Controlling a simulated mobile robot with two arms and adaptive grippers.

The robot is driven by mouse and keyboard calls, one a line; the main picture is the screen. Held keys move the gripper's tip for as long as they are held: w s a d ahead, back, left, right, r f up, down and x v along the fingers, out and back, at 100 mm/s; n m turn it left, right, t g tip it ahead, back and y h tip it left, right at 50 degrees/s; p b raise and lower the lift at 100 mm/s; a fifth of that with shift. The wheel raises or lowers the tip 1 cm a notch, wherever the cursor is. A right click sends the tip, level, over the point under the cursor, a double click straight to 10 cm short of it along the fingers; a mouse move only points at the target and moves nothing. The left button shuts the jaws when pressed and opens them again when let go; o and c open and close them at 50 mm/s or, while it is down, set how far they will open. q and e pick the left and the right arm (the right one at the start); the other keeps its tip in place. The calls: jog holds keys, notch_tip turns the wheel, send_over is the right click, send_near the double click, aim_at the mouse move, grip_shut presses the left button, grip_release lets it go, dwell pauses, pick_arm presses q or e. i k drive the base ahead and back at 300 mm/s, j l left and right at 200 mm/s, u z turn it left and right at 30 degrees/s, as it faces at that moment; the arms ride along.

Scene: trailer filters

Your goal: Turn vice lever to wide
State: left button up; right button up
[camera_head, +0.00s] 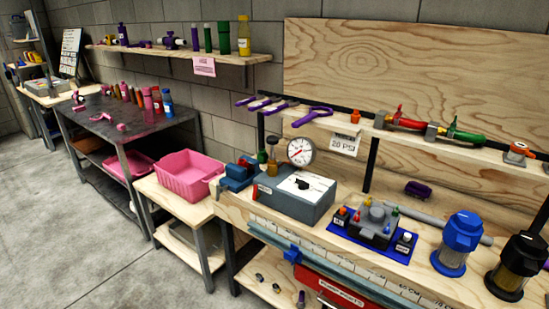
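A blue block-shaped thing (238,174) that looks like the vice sits at the left end of the wooden workbench, beside the grey box. Its lever is too small or hidden to make out, and I cannot tell how wide the jaws are. Neither of my grippers is in view.
The workbench (232,213) carries a grey box (291,207) with a pressure gauge (300,151), a blue tray of small parts (344,239), and blue (459,237) and black (518,262) filter housings. A pink bin (176,184) stands left. Grey floor (60,230) is clear at left.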

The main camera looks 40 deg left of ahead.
aim_at(218, 190)
jog(key=i+j, duration=0.15)
jog(key=j, duration=0.25)
jog(key=i+j, duration=0.15)
jog(key=j, duration=0.25)
jog(key=i+j, duration=0.15)
jog(key=j, duration=0.25)
jog(key=i+j, duration=0.15)
jog(key=j, duration=0.25)
jog(key=i+j, duration=0.15)
jog(key=j, duration=0.2)
jog(key=i+j, duration=0.15)
jog(key=j, duration=0.25)
jog(key=i+j, duration=0.15)
jog(key=j, duration=0.25)
jog(key=i+j, duration=0.15)
jog(key=j, duration=0.25)
jog(key=k+j, duration=0.35)
jog(key=j, duration=0.15)
